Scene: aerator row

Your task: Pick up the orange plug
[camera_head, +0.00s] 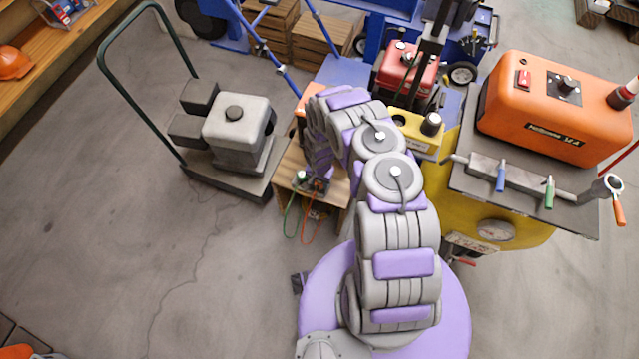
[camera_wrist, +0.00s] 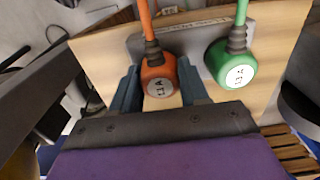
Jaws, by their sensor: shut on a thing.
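The orange plug (camera_wrist: 157,72) has a round white marked face and an orange cord rising from its top. It sits between the two blue-grey fingers of my gripper (camera_wrist: 160,84), which is shut on it in the wrist view. The green plug (camera_wrist: 231,64) is just to the right, outside the fingers, with its own green cord. Both are in front of a grey plate (camera_wrist: 190,38) on a wooden board.
The wooden stand (camera_head: 287,184) is between a cart with a grey machine (camera_head: 236,124) on the left and a yellow unit with an orange housing (camera_head: 553,103) on the right. Green and orange cords hang at its front. Open floor lies at the left.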

